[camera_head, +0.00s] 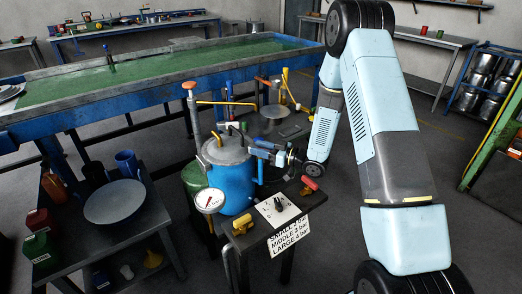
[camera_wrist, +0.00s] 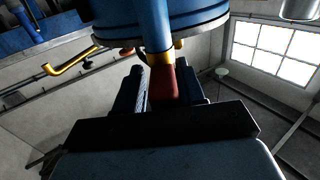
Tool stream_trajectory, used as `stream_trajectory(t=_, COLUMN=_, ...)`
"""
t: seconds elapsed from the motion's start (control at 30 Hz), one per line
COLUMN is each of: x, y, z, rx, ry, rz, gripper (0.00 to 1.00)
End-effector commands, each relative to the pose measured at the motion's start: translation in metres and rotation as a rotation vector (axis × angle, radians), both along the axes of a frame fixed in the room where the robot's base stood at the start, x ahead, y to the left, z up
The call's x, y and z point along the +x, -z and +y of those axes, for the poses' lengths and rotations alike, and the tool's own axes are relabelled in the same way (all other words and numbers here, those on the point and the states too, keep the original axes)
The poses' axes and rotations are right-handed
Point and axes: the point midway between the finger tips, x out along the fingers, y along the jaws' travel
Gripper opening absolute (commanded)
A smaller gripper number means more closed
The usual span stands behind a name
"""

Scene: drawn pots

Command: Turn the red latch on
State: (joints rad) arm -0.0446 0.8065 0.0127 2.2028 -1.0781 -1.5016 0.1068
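A red piece with a yellow band, which looks like the red latch (camera_wrist: 165,84), lies between the fingers of my gripper (camera_wrist: 162,90). The fingers stand apart on either side of it; I cannot tell whether both press on it. In the head view my gripper (camera_head: 262,150) is at the pot's right side, near lid height. The latch is not clear there.
A round gauge (camera_head: 209,200) is at the pot's front left. A red-and-yellow fitting (camera_head: 310,184), a yellow fitting (camera_head: 242,224) and a white plate (camera_head: 279,209) lie on the bench. A pressure sign (camera_head: 289,237) hangs in front. A long green-topped table (camera_head: 150,75) stands behind.

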Motion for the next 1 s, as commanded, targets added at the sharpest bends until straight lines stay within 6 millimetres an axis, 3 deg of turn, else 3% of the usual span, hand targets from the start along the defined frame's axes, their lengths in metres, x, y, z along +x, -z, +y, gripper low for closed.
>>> stream_trajectory(t=0.13, x=-0.001, y=0.0, z=0.0, rx=0.0, ry=0.0, rz=0.001, gripper=0.47)
stream_trajectory(t=0.47, x=-0.004, y=0.001, z=-0.004, rx=0.0, ry=-0.003, rz=0.004, gripper=0.47)
stream_trajectory(t=0.67, x=-0.015, y=0.001, z=-0.03, rx=0.0, ry=0.0, rz=0.004, gripper=0.47)
stream_trajectory(t=1.0, x=-0.042, y=0.002, z=-0.09, rx=0.0, ry=0.0, rz=0.004, gripper=0.47)
